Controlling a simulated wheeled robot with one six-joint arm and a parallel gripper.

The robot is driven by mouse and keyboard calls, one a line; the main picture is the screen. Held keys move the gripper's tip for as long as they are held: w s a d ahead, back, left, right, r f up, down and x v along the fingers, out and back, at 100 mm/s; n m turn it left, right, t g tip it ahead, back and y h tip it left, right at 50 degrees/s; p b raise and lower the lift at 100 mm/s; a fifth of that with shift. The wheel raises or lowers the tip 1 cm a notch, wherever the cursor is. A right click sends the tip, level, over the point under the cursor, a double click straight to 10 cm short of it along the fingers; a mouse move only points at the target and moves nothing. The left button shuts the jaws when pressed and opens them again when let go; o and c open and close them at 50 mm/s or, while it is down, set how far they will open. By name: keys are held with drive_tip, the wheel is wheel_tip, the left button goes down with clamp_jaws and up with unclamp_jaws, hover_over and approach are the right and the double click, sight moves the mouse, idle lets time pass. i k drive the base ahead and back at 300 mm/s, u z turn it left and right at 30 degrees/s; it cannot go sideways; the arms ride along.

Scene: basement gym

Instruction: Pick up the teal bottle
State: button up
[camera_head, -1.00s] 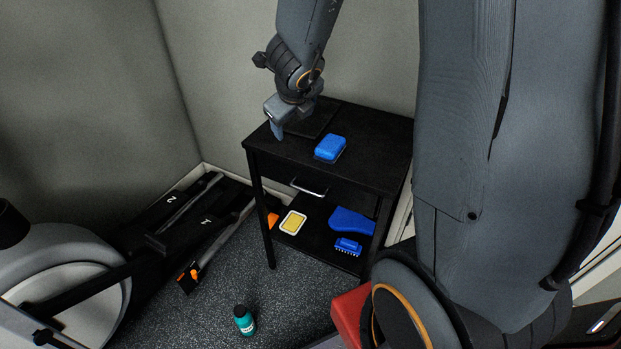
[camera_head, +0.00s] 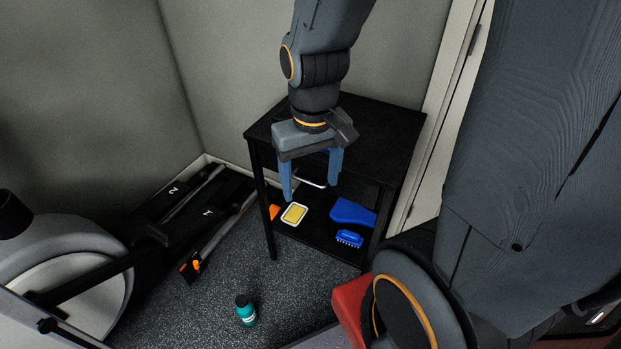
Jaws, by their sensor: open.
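The teal bottle (camera_head: 246,313) has a black cap and a pale label. It stands on the speckled grey floor at the bottom middle of the head view, in front of the black table. My gripper (camera_head: 309,198) is open, with its two blue-grey fingers pointing down and nothing between them. It hangs in front of the table, above and to the right of the bottle and well apart from it.
The black side table (camera_head: 395,124) has a lower shelf with a yellow-and-white sponge dish (camera_head: 294,214), a blue cloth-like item (camera_head: 352,212) and a blue brush (camera_head: 349,238). Exercise equipment (camera_head: 75,262) stands left. A red object (camera_head: 350,305) is right of the bottle. Floor around the bottle is clear.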

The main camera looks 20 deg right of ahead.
sight(247, 314)
drive_tip(key=k, duration=1.25)
drive_tip(key=z, duration=0.85)
drive_tip(key=i, duration=1.1)
drive_tip(key=u, duration=0.75)
drive_tip(key=i, duration=0.35)
drive_tip(key=u, duration=0.3)
